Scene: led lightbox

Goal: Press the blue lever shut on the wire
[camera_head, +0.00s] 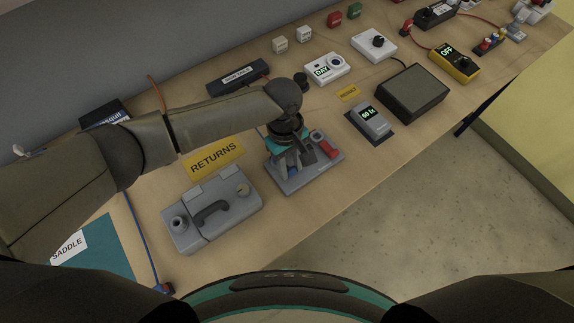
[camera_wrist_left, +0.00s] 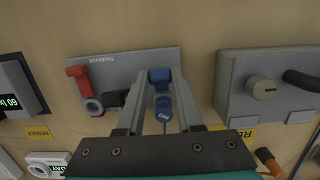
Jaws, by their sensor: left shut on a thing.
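A grey terminal board (camera_head: 297,185) lies on the bench, with a red lever (camera_head: 328,149) at its right end. My left gripper (camera_head: 291,170) points down over the board's left part. In the left wrist view its fingers (camera_wrist_left: 160,80) are closed around the blue lever (camera_wrist_left: 160,76). A blue tag with white letters (camera_wrist_left: 164,113) sits between the fingers, with a thin blue wire (camera_wrist_left: 166,130) running from it under the gripper body. Whether the wire's end sits inside the terminal is hidden. The red lever also shows in the wrist view (camera_wrist_left: 79,71). My right gripper is not in view.
A grey box with a dark handle and knobs (camera_head: 190,234) stands close to the board's left, by a yellow RETURNS label (camera_head: 214,157). A light meter (camera_head: 371,122) and a dark panel (camera_head: 412,93) stand to the right. The bench's front edge is near the board.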

